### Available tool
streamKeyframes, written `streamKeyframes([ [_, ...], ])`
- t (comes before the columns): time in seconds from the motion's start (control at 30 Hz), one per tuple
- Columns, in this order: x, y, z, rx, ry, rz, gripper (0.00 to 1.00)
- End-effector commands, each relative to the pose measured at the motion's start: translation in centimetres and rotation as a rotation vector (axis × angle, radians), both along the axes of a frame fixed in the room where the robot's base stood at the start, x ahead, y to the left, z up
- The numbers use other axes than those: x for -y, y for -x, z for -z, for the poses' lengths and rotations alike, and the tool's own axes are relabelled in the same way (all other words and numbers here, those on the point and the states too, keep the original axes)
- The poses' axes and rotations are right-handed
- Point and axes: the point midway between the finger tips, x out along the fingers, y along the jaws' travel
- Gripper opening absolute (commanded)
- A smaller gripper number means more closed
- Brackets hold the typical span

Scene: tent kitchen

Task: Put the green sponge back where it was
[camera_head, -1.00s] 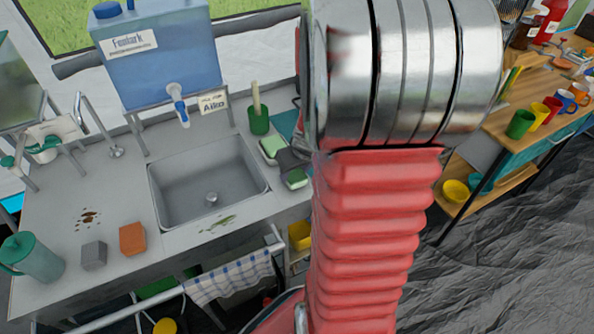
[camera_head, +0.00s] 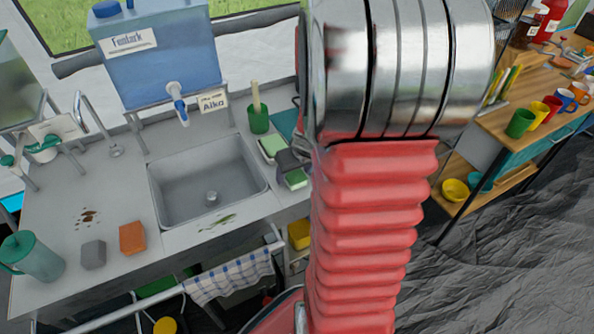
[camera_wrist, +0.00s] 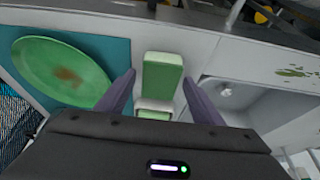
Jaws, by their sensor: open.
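A green sponge (camera_head: 296,179) lies on the counter right of the sink, near the front edge. In the wrist view the sponge (camera_wrist: 162,75) shows as a green block between my two spread fingers, with gaps on both sides. My gripper (camera_wrist: 159,77) is open and points down at it; I cannot tell how far above it the fingertips are. In the head view my gripper (camera_head: 288,161) partly covers the counter there. A second green-topped, pale item (camera_head: 272,147) lies just behind; it also shows in the wrist view (camera_wrist: 154,110), partly hidden by my gripper.
The sink (camera_head: 208,183) is left of the sponge. A green cup with a brush (camera_head: 258,120) stands behind. A green plate (camera_wrist: 62,71) with a brown stain lies on a teal mat (camera_wrist: 113,57) beside my gripper. An orange sponge (camera_head: 132,238) and grey block (camera_head: 93,254) lie left.

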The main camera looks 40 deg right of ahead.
Motion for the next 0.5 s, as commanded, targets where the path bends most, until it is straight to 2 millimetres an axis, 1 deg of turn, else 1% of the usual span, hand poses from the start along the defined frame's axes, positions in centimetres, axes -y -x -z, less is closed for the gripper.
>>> streamKeyframes([
  [0.27,-0.1,0.4,-1.4,0.003,0.002,-0.001,0.61],
  [0.5,-0.3,1.4,-3.9,0.003,0.003,0.001,0.61],
])
